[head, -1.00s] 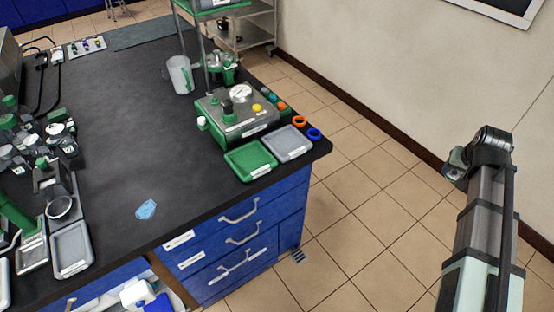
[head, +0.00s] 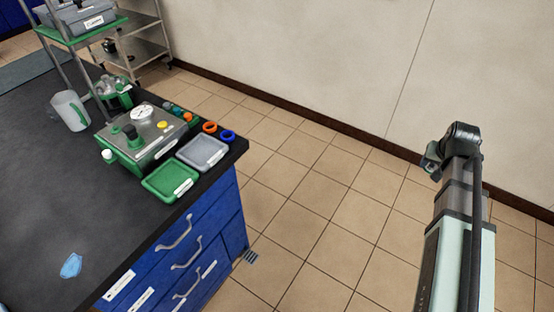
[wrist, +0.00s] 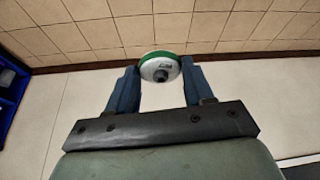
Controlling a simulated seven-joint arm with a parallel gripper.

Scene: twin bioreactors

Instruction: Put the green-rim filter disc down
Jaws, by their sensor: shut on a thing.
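The green-rim filter disc (wrist: 159,69) shows in the wrist view, a white round disc with a green rim and a dark centre port. My gripper (wrist: 157,78) is shut on it, with one blue finger at each side. In the head view my arm stands at the right over the floor, and neither the disc nor the fingers can be made out there. A green tray (head: 170,182) and a grey tray (head: 202,153) lie side by side near the bench corner.
A green-and-steel device (head: 143,135) stands behind the trays, with small coloured rings, including a blue ring (head: 228,135), beside it. A clear jug (head: 70,111) and a wire-legged rack are further back. A blue piece (head: 71,265) lies on the dark bench. Open floor lies right of the bench.

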